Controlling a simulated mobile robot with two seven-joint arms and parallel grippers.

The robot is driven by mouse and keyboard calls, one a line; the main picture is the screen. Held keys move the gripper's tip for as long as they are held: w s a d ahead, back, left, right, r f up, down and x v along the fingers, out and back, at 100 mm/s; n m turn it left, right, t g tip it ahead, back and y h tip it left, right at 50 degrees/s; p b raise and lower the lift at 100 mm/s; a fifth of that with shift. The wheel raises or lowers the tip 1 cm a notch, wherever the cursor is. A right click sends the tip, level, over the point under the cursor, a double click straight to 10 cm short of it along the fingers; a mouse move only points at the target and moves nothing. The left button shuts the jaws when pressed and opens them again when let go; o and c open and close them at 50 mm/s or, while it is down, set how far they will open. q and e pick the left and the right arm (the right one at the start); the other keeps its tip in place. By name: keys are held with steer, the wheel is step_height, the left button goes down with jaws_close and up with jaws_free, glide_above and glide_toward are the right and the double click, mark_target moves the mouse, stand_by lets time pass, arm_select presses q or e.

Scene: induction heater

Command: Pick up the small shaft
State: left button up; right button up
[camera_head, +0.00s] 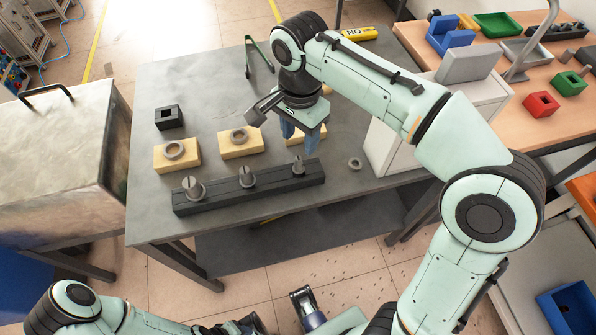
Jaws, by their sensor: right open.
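A dark rack (220,193) lies along the front of the grey table and holds three upright grey shafts. The left shaft (194,190) looks largest, the middle shaft (246,178) is smaller, and the small shaft (300,167) is at the right end. My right gripper (299,145) points down with its blue fingers apart and empty, just above and behind the small shaft. I see no contact with the shaft. My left gripper (306,312) seems to be partly in view at the bottom edge; its fingers are not clear.
Behind the rack are yellow blocks (190,159), two carrying grey rings; the right one is partly hidden by my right gripper. A loose ring (355,163) lies right of the rack, near a white-grey box (385,140). A black square block (168,118) stands back left.

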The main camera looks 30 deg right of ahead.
mark_target(298, 158)
steer(key=f+b, duration=0.2)
steer(key=f, duration=0.7)
steer(key=shift+w+f, duration=0.2)
steer(key=shift+c, duration=0.4)
steer(key=shift+a+r, duration=0.1)
jaws_close()
